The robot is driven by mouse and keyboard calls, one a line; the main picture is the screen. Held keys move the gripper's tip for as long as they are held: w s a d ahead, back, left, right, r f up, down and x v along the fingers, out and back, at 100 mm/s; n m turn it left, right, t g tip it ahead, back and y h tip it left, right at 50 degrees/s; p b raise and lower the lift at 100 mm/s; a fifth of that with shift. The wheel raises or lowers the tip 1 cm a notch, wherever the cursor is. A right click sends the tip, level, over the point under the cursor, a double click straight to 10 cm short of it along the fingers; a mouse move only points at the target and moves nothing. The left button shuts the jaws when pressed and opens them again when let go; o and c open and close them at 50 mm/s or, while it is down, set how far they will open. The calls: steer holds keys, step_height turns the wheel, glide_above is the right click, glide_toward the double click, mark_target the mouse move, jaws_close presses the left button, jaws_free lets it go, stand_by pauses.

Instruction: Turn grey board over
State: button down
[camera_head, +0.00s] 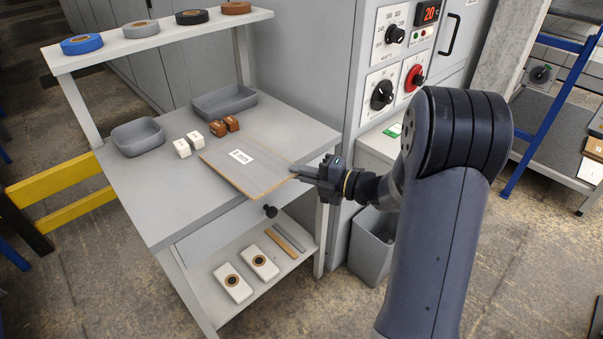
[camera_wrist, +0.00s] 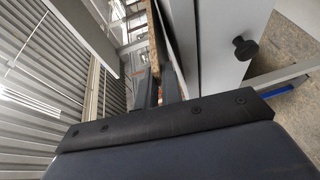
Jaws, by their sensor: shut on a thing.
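The grey board (camera_head: 252,176) has a tan edge and a white label (camera_head: 241,156) on its upward face. It lies about flat at the front right of the grey workbench top (camera_head: 175,205). I cannot tell whether it rests on the bench or is slightly above it. My gripper (camera_head: 299,171) comes from the right and is shut on the board's right edge. In the wrist view the fingers (camera_wrist: 156,88) stand on both sides of the board, whose tan edge (camera_wrist: 154,60) shows nearly edge-on.
White blocks (camera_head: 188,145), brown blocks (camera_head: 224,126) and two grey trays (camera_head: 138,137) (camera_head: 224,101) stand behind the board. Tape rolls line the upper shelf (camera_head: 160,38). A control cabinet (camera_head: 330,60) rises at the right. The bench's front left is clear.

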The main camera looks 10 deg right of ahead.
steer(key=shift+f, duration=0.25)
stand_by(0.5)
steer(key=c, duration=1.4)
jaws_free()
steer(key=shift+c, duration=0.2)
steer(key=shift+r+p, duration=0.1)
steer(key=shift+p, duration=0.2)
steer(key=shift+r+g+h+p, duration=0.15)
steer(key=shift+g+h+p, duration=0.15)
steer(key=shift+p, duration=0.8)
steer(key=h+p, duration=0.1)
steer(key=p, duration=0.2)
steer(key=g+h+p, duration=0.1)
steer(key=p, duration=0.3)
steer(key=g+h+p, duration=0.1)
steer(key=p, duration=0.3)
steer(key=shift+s+d+r, duration=0.15)
steer(key=shift+d+r, duration=0.05)
steer(key=shift+r, duration=0.05)
steer(key=h+p, duration=0.1)
steer(key=p, duration=0.3)
steer(key=g+h+p, duration=0.1)
steer(key=p, duration=0.2)
steer(key=g+h+p, duration=0.1)
steer(key=p, duration=0.3)
steer(key=shift+s+d+r+h+p, duration=0.1)
steer(key=shift+d+r+h+p, duration=0.05)
steer(key=shift+r+h+p, duration=0.15)
